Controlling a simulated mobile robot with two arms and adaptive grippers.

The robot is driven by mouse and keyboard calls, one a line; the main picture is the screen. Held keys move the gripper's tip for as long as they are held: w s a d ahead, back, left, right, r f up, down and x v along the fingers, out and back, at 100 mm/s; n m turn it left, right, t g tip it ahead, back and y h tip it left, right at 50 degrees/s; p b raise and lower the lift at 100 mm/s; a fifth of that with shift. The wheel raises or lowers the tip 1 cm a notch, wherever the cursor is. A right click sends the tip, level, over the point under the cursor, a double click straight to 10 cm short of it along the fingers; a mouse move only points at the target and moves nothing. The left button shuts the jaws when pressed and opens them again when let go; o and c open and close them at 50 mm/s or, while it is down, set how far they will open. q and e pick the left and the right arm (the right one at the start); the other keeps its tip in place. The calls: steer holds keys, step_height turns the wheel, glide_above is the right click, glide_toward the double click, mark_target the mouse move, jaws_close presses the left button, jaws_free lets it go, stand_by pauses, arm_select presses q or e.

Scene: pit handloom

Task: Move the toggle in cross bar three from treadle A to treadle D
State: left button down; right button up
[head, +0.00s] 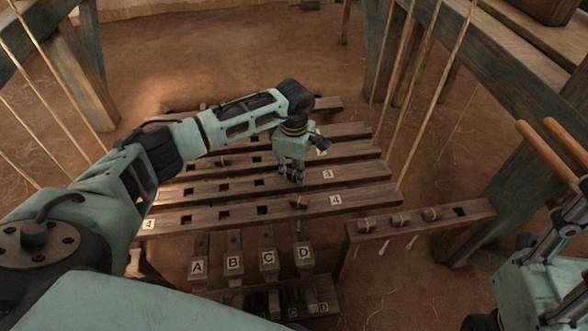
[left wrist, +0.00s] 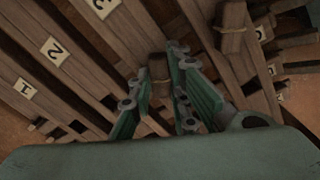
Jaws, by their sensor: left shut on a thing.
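My left gripper (head: 291,180) points down at cross bar three (head: 340,173), right of its several open slots, roughly in line with treadle D (head: 303,257). In the left wrist view its fingers (left wrist: 158,92) are shut on a small wooden toggle (left wrist: 158,72) with a cord band. Whether the toggle sits in the slot or just above it, I cannot tell. Treadle A (head: 198,267) is at the left end of the lettered row, with treadle B (head: 233,262) and treadle C (head: 268,260) between. My right gripper is only partly in frame at the lower right.
Cross bar four (head: 370,196) lies in front, with a toggle (head: 299,202) at its fourth slot. A side rack (head: 480,218) at right holds several toggles and has an open slot (head: 461,211). Slanting cords (head: 430,110) hang at right and left. Loom posts (head: 380,50) flank the pit.

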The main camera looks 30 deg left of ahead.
arm_select(q)
steer(key=c, duration=1.6)
jaws_free()
